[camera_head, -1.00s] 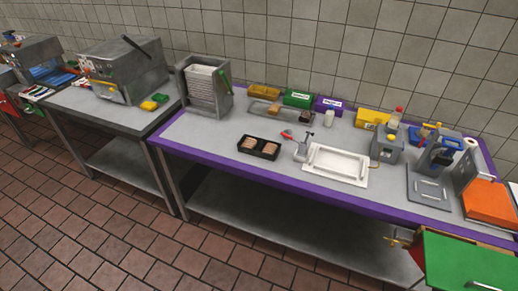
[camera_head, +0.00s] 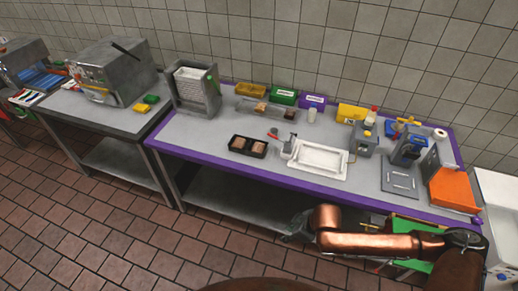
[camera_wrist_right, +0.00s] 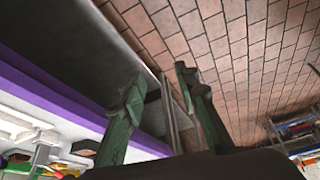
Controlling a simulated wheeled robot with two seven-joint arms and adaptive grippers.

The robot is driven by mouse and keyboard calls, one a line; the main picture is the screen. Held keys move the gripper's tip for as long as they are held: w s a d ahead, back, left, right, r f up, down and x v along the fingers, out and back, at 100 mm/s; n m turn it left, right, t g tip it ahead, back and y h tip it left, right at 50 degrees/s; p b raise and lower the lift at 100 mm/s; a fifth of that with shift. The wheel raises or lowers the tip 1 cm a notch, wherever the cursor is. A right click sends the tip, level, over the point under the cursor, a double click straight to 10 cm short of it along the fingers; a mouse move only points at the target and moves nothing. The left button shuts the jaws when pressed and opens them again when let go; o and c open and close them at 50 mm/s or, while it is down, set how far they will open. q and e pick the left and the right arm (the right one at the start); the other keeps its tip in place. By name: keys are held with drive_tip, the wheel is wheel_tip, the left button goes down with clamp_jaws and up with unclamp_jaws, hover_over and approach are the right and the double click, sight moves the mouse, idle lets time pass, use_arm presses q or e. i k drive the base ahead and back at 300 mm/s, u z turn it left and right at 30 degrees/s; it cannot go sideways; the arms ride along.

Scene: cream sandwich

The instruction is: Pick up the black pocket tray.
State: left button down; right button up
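The black pocket tray (camera_head: 247,147) lies on the purple-edged table near its front edge, left of the white tray. It holds brown, slice-like pieces in its two pockets. My right gripper (camera_head: 296,228) is low in front of the table, below and to the right of the black tray and apart from it. In the right wrist view the two green fingers (camera_wrist_right: 158,80) stand apart with nothing between them. My left gripper is not in view.
A white tray (camera_head: 319,159) and a small grey dispenser-like thing (camera_head: 288,149) stand just right of the black tray. A grey rack (camera_head: 196,88) is at the back left. The purple table edge (camera_head: 215,169) runs in front. The tabletop left of the tray is clear.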

sight(246, 151)
drive_tip(key=z, duration=0.05)
drive_tip(key=i, duration=0.85)
drive_tip(key=u, duration=0.4)
drive_tip(key=i, duration=0.95)
drive_tip(key=u, duration=0.05)
